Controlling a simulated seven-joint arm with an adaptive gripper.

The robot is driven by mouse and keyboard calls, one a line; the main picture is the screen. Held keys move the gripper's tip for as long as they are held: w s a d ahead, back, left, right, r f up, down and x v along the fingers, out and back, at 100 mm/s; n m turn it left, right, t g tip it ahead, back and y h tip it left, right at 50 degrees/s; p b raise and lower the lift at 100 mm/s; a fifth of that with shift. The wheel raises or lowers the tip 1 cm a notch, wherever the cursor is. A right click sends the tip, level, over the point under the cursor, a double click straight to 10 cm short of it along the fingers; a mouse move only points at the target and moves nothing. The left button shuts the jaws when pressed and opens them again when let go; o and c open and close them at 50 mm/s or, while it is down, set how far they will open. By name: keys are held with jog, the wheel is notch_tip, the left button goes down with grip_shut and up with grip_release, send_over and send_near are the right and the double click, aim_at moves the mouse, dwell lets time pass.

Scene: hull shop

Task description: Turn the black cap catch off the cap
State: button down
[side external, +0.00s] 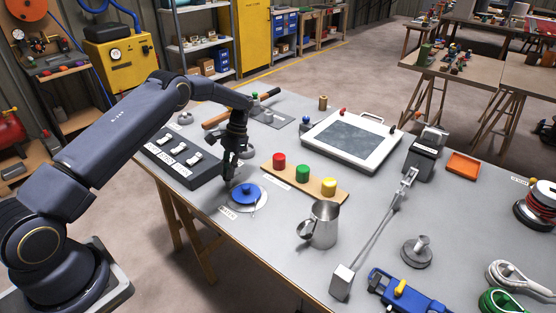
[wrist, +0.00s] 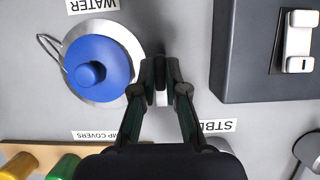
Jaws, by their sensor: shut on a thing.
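The blue cap (wrist: 97,68) has a round knob and sits on a round silver plate (wrist: 132,40) with a thin wire loop at its side. In the side view the blue cap (side external: 247,194) is near the table's front edge. My gripper (wrist: 162,75) points down just right of the cap in the wrist view. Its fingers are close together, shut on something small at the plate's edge. This appears to be the black cap catch, which the fingers almost wholly hide. In the side view my gripper (side external: 229,180) is low beside the cap.
A black panel with several white switches (side external: 178,156) stands close to my gripper. A wooden board (side external: 268,182) with red, green and yellow covers lies behind the cap. A steel jug (side external: 323,226) stands to the right. A white framed tray (side external: 350,140) lies further back.

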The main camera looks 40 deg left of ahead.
dwell(0.5)
jog(key=c, duration=1.2)
grip_release()
jog(key=v, duration=1.2)
